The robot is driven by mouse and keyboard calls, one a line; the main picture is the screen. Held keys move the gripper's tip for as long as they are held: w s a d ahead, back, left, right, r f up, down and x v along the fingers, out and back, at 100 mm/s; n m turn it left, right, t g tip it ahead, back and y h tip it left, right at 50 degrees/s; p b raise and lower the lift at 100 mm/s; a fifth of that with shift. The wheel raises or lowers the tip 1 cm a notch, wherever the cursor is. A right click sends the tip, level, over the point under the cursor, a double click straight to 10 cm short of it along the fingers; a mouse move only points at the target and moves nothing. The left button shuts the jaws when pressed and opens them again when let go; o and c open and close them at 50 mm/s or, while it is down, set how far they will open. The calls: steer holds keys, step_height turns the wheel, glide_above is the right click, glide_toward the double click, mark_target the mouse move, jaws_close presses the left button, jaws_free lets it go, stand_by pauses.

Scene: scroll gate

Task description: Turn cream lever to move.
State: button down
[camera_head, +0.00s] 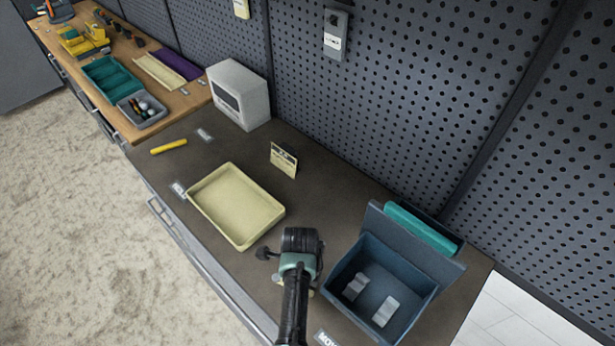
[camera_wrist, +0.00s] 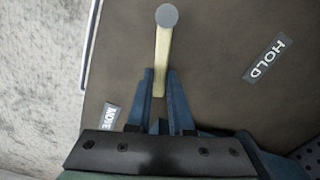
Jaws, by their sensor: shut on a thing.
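The cream lever (camera_wrist: 162,52) shows in the wrist view, with a round grey pivot cap (camera_wrist: 167,16) at its far end. My gripper (camera_wrist: 160,75) is shut on the near end of the lever, with one dark blue finger on each side. A HOLD label (camera_wrist: 264,61) lies to the right of the lever, and a MOVE label (camera_wrist: 110,116) lies to the left, near the fingers. In the head view my arm's end hides most of the lever. The MOVE label (camera_head: 326,339) shows there in part at the bottom edge.
A dark blue bin (camera_head: 427,301) with pale blocks in it stands right of my arm. A cream tray (camera_head: 238,242), a small standing card (camera_head: 284,160), a yellow marker (camera_head: 169,146) and a white box (camera_head: 240,92) are on the dark counter. A pegboard wall rises behind.

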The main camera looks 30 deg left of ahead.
steer(key=shift+s+r+m, duration=0.1)
steer(key=shift+s+m, duration=0.2)
steer(key=shift+m, duration=0.2)
steer(key=c, duration=0.8)
jaws_free()
steer(key=shift+s, duration=0.1)
step_height(320, 180, up, 13)
steer(key=b, duration=0.1)
stand_by(0.4)
